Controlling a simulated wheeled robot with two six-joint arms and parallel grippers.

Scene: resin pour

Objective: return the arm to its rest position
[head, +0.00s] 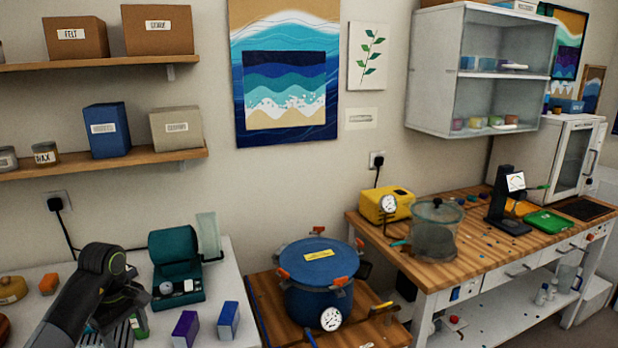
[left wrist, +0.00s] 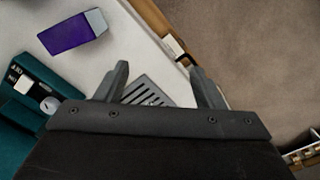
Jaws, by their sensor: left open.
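My left arm (head: 92,290) comes in at the lower left of the head view, over the white table (head: 222,268). Its gripper is not clearly visible there. In the left wrist view my left gripper (left wrist: 158,70) is open, with its two fingers apart and nothing held between them. The fingers are above the white table top and a dark slotted grille (left wrist: 146,92). My right arm and gripper are not in view.
A teal case (head: 176,266), a purple box (head: 185,328) and a blue box (head: 228,320) stand near my left arm. A blue pressure pot (head: 318,285) with orange clamps stands on a wooden stand to the right. A wooden workbench (head: 480,250) lies farther right.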

